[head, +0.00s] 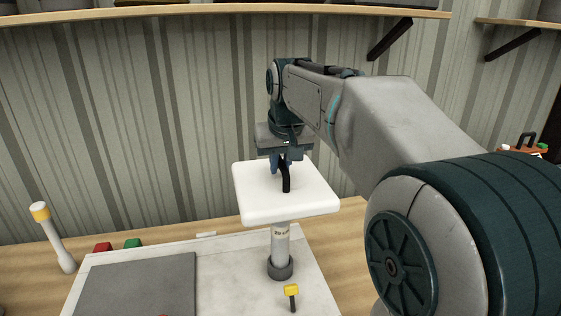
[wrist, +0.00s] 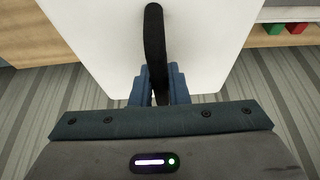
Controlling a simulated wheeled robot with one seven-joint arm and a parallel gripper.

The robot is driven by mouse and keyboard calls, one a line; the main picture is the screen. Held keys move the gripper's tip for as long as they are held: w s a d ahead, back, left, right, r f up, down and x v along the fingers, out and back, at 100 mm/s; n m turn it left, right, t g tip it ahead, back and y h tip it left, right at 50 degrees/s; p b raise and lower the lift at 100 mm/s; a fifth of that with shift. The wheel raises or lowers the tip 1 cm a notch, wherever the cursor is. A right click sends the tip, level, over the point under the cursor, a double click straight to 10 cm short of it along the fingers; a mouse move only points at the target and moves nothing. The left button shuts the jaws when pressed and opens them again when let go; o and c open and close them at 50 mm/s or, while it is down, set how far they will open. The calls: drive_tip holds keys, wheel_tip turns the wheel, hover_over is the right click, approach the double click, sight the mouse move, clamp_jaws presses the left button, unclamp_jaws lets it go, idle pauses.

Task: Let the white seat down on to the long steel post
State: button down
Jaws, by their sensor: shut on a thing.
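The white seat (head: 258,198) is a flat square slab with a black curved handle (head: 286,178) on top. My gripper (head: 285,163) is above the seat, shut on the black handle. In the wrist view the blue fingers of my gripper (wrist: 162,88) close around the handle (wrist: 154,45), with the white seat (wrist: 105,50) behind it. The long steel post (head: 280,246) stands upright in a dark collar under the seat. The seat looks about level. Its underside hides the post's top, so I cannot tell whether they touch.
The post stands on a pale board (head: 230,262) with a grey mat (head: 140,285) and a yellow-topped peg (head: 291,293). A shelf (head: 220,12) runs above.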

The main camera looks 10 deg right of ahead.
sight(281, 181)
drive_tip(key=shift+f+b, duration=1.55)
drive_tip(key=shift+f, duration=0.5)
drive_tip(key=shift+s, duration=0.3)
drive_tip(key=c, duration=1.3)
unclamp_jaws()
drive_tip(key=shift+s, duration=0.1)
drive_tip(key=shift+f, duration=0.1)
drive_tip(key=v, duration=1.4)
drive_tip(key=shift+b, duration=0.35)
